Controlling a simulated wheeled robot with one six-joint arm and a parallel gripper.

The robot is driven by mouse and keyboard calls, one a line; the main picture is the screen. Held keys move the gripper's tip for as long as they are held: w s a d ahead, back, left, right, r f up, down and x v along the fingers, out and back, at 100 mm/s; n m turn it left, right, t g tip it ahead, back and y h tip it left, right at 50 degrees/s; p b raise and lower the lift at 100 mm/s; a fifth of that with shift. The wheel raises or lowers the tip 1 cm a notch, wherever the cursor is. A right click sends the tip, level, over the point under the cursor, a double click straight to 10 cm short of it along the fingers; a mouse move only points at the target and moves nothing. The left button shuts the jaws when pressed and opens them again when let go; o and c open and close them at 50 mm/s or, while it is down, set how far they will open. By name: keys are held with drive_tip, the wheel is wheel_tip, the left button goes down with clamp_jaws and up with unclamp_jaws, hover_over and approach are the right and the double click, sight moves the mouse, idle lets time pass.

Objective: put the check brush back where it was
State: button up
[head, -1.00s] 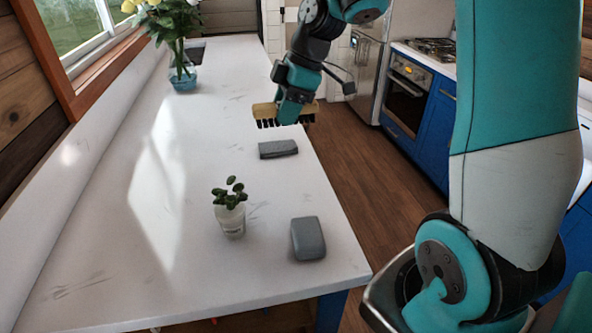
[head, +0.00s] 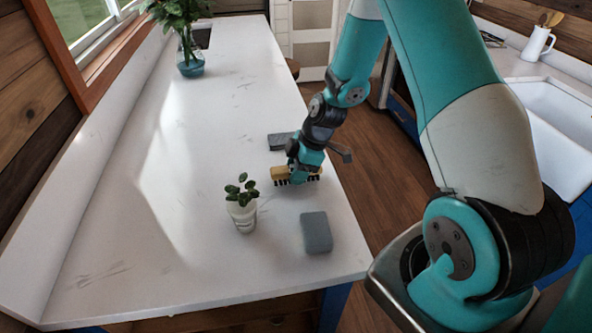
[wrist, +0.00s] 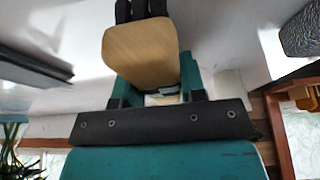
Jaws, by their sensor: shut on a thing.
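The check brush, with a tan wooden body and black bristles, shows in the head view (head: 280,173) and large in the wrist view (wrist: 142,52). My gripper (head: 298,177) is shut on its body. In the head view the bristles point down, low over the white counter (head: 190,235), between two grey blocks. I cannot tell whether the bristles touch the counter. The far grey block (head: 282,141) is partly hidden by my arm. The near grey block (head: 316,232) lies in clear sight.
A small potted plant (head: 242,210) stands left of the near grey block. A vase of leaves (head: 190,60) stands at the counter's far end. The counter's right edge is close to the brush, with floor beyond. The counter's left and middle are clear.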

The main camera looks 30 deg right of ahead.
drive_tip(key=shift+f, duration=0.55)
drive_tip(key=shift+f, duration=0.1)
drive_tip(key=o, duration=1)
drive_tip(key=shift+c, duration=0.2)
drive_tip(key=b+v, duration=0.4)
drive_tip(key=v, duration=0.7)
drive_tip(key=shift+d+r, duration=0.2)
drive_tip(key=shift+r, duration=0.1)
drive_tip(key=s+a+r+m, duration=0.1)
drive_tip(key=s+a+r, duration=0.2)
drive_tip(key=a+r, duration=0.35)
drive_tip(key=s+a+r+m+g, duration=0.1)
drive_tip(key=s+a+r+m, duration=0.1)
drive_tip(key=s+a, duration=0.5)
drive_tip(key=s+a+r+m, duration=0.3)
drive_tip(key=s+a, duration=0.5)
drive_tip(key=s, duration=0.3)
drive_tip(key=shift+r+g, duration=0.3)
drive_tip(key=shift+g, duration=0.1)
